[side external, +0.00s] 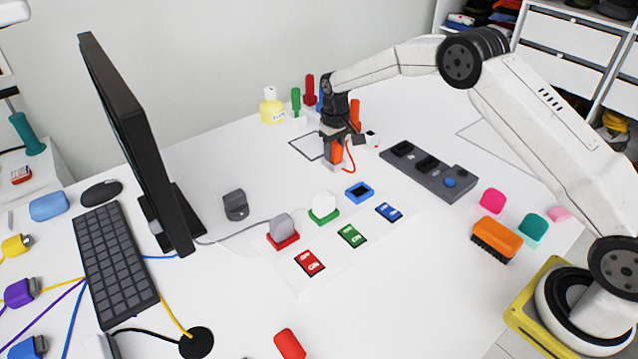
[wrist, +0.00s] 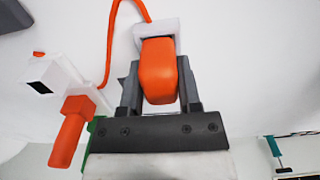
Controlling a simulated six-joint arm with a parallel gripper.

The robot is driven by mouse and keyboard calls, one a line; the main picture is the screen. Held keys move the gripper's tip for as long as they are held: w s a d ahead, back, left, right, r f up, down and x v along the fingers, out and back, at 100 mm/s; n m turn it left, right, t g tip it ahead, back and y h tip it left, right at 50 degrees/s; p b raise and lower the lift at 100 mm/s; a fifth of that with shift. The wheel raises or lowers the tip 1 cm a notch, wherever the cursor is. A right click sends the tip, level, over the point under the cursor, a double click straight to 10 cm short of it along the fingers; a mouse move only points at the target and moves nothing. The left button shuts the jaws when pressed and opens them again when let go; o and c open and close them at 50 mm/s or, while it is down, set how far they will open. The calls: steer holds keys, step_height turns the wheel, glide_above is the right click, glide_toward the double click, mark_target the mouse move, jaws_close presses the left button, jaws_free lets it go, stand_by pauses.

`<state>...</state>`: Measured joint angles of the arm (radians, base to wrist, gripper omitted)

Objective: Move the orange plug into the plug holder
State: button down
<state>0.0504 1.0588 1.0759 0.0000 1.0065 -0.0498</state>
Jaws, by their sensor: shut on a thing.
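The orange plug (side external: 336,153) is upright between the jaws of my gripper (side external: 335,137), which points down over the back middle of the white table. In the wrist view my gripper (wrist: 160,100) is shut on the plug (wrist: 158,72), with a finger on either side. A white block (side external: 333,167) is at the plug's lower end; I cannot tell whether it is part of the plug or a holder around it. It also shows in the wrist view (wrist: 151,31). An orange cable (wrist: 109,45) curves from there toward a white box (wrist: 52,74) with a dark opening.
A dark grey panel (side external: 430,172) with slots and a blue knob lies to the right. Coloured handles (side external: 309,90) and a yellow bottle (side external: 271,106) stand behind my gripper. Coloured blocks and cards (side external: 351,236) lie in front. A monitor (side external: 135,140) stands left.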

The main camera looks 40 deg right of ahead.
mark_target(335, 144)
steer(key=shift+f, duration=0.15)
steer(key=shift+c, duration=1.1)
jaws_free()
steer(key=shift+r, duration=3.85)
steer(key=shift+s+r, duration=0.1)
steer(key=shift+s, duration=0.05)
